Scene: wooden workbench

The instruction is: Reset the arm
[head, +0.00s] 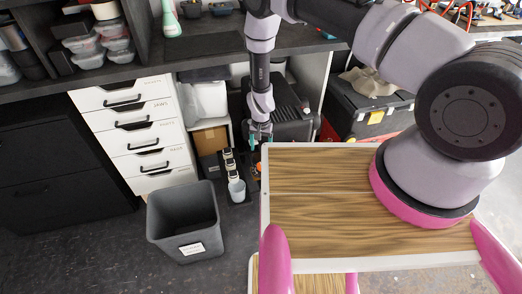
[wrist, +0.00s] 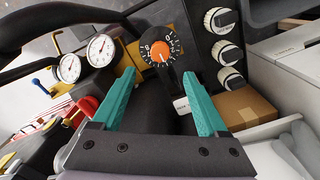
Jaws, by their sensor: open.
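My gripper (head: 260,135) hangs at the end of my arm, past the far left edge of the wooden workbench top (head: 320,185) in the head view. In the wrist view my gripper (wrist: 161,98) shows two teal fingers spread apart with nothing between them. Beyond the fingertips is a dark panel with an orange-centred dial knob (wrist: 162,52). The gap between the fingers and the dial is hard to judge.
White-cased gauges (wrist: 101,50) and several white knobs (wrist: 222,50) flank the dial. A grey bin (head: 186,222) stands on the floor left of the bench. White drawers (head: 135,130) stand behind it, under a dark counter (head: 200,45). A black toolbox (head: 365,108) sits behind the bench.

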